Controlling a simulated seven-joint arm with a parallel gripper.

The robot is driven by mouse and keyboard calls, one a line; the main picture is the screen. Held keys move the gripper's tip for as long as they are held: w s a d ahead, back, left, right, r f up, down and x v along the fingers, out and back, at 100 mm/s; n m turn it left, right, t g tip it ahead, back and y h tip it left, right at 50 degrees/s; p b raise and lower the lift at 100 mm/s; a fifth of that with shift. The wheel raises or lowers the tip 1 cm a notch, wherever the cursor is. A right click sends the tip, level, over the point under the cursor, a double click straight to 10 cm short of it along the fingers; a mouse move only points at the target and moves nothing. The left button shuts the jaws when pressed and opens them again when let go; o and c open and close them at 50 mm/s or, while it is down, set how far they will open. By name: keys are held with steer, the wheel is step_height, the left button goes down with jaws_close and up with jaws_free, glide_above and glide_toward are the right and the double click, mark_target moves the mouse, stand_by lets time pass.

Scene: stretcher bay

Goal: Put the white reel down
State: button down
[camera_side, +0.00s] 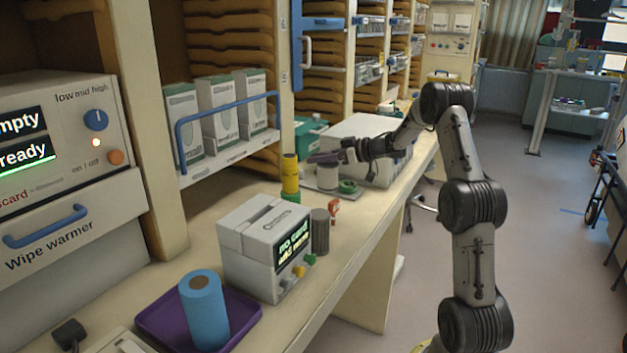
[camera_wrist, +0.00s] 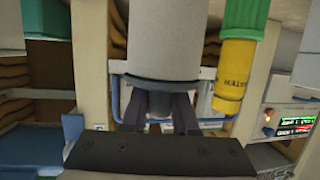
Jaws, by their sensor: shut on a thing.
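The white reel (camera_wrist: 165,35) is a pale cylinder that fills the upper middle of the wrist view, with a dark band at its near end. My gripper (camera_wrist: 170,98) is shut on it, one dark finger on each side of that end. In the side view my gripper (camera_side: 326,158) is over the back of the bench, and the white reel (camera_side: 327,178) shows below it. I cannot tell whether the reel's lower end touches the surface beneath.
A green roll (camera_side: 348,187) lies close to the reel's right. A yellow cylinder with a green base (camera_side: 290,178) stands to its left. A large white box (camera_side: 365,135) is behind. A grey card machine (camera_side: 262,245) and blue roll (camera_side: 204,312) are nearer on the bench (camera_side: 345,255).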

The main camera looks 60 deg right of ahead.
steer(key=shift+w+d+f, duration=0.4)
steer(key=shift+w+f, duration=0.15)
steer(key=shift+f, duration=0.8)
steer(key=shift+w+d+f, duration=0.4)
steer(key=shift+w+f, duration=0.1)
steer(key=shift+f, duration=0.85)
steer(key=shift+w+d+f, duration=0.4)
steer(key=shift+w+f, duration=0.15)
steer(key=shift+f, duration=0.8)
steer(key=shift+f, duration=0.15)
steer(key=c, duration=0.7)
jaws_free()
